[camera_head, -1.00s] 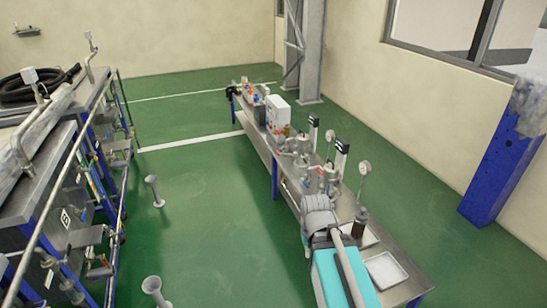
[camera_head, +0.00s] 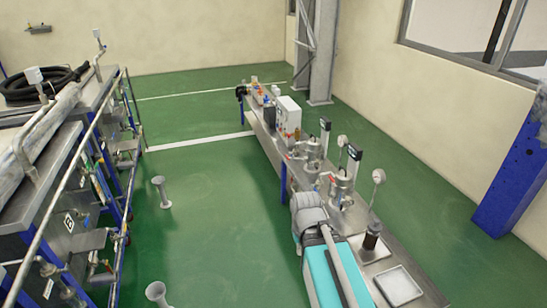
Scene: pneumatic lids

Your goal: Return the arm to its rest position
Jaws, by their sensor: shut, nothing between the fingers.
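My arm shows at the bottom middle of the head view: a grey rounded joint (camera_head: 308,214), a teal link (camera_head: 322,274) and a slim grey link (camera_head: 340,268) beside it. The arm is folded close to my body, with its joint over the near left edge of the steel bench. My gripper is not visible; it is outside the picture or hidden behind the arm links.
The long steel bench (camera_head: 350,216) carries metal vessels (camera_head: 341,186), a white box (camera_head: 288,116), a dark cylinder (camera_head: 372,238) and a white tray (camera_head: 398,285). Steel equipment (camera_head: 50,190) stands left. Funnel-topped stands (camera_head: 161,192) rise from the green floor between.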

